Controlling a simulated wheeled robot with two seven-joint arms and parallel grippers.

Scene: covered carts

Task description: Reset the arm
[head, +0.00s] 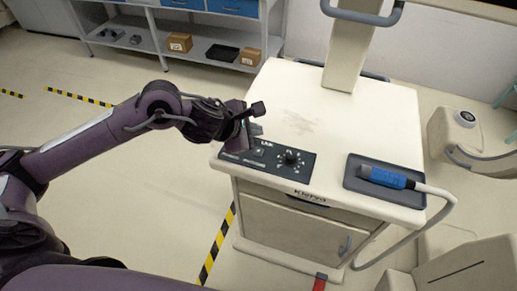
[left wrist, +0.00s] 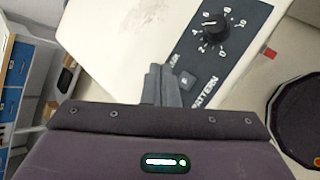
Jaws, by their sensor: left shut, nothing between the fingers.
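My left arm (head: 85,145) reaches in from the left in the head view. My left gripper (head: 252,130) is over the near left part of the white cart (head: 385,110), by the dark control panel (head: 262,172). In the left wrist view its fingers (left wrist: 162,84) are together with nothing between them. They appear in front of the panel edge, beside a small square button (left wrist: 187,79); I cannot tell whether they touch it. A black knob (head: 291,157) stands on the panel and also shows in the left wrist view (left wrist: 214,25). My right gripper is out of view.
A grey tray (head: 350,181) with a blue handpiece (head: 385,177) on a white cable lies at the cart's right. A post (head: 347,55) rises from the cart's back. A shelf (head: 210,52) with boxes stands behind. Floor left of the cart is clear, with striped tape (head: 213,250).

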